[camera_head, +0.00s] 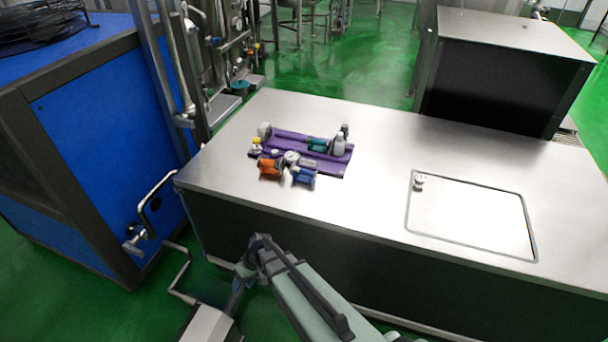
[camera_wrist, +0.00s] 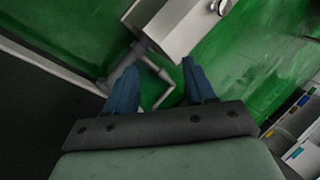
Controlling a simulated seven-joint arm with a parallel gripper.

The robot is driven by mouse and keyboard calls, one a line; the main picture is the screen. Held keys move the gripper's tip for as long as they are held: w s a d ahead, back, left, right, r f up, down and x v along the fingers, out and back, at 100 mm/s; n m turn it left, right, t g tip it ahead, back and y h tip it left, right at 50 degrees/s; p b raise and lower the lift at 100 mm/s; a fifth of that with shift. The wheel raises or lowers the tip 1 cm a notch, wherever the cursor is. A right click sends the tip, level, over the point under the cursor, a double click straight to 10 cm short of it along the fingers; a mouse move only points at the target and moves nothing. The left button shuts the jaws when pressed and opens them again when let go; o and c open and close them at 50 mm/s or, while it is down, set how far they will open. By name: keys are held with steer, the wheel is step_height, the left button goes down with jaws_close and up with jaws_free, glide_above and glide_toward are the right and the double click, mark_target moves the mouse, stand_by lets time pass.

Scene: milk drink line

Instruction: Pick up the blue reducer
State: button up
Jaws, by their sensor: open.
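The blue reducer (camera_head: 303,177) is a small blue part with a pale end at the front edge of a purple tray (camera_head: 325,165) on the steel table. It lies right of an orange part (camera_head: 269,168), with small pale parts close beside it. My gripper (camera_wrist: 159,68) shows in the wrist view with two blue fingers spread apart and nothing between them. It points at the green floor and a grey pipe. In the head view my arm is in front of the table, well away from the reducer. The reducer cannot be made out in the wrist view.
A teal part (camera_head: 317,145) and a white bottle (camera_head: 339,146) stand at the tray's far side. The steel table (camera_head: 370,200) is clear right of the tray, up to a framed panel (camera_head: 470,215). A blue cabinet (camera_head: 110,130) stands left of the table.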

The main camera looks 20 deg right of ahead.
steer(key=w+a+r+n+t+y, duration=0.2)
steer(key=w+a+r, duration=0.2)
steer(key=w+r, duration=0.75)
steer(key=w+a+r+n+t+y, duration=0.1)
steer(key=w+a+r+t+y, duration=0.15)
steer(key=w+r, duration=0.9)
steer(key=w+d+r+n+h, duration=0.1)
steer(key=w+d+r, duration=0.2)
steer(key=w+d+r+n+h, duration=0.1)
steer(key=w+d+r, duration=0.1)
steer(key=w+d, duration=0.1)
steer(key=shift+d+r+n, duration=0.3)
steer(key=shift+r, duration=0.1)
steer(key=s+d+r+h, duration=0.1)
steer(key=d+r+h, duration=0.15)
steer(key=d, duration=0.75)
step_height(320, 180, up, 8)
steer(key=g+h, duration=0.4)
steer(key=h, duration=0.1)
glide_above(304, 169)
steer(key=f, duration=0.8)
steer(key=shift+s+a, duration=0.1)
steer(key=shift+a, duration=0.15)
steer(key=shift+d+f, duration=0.2)
steer(key=shift+f, duration=2.55)
jaws_close()
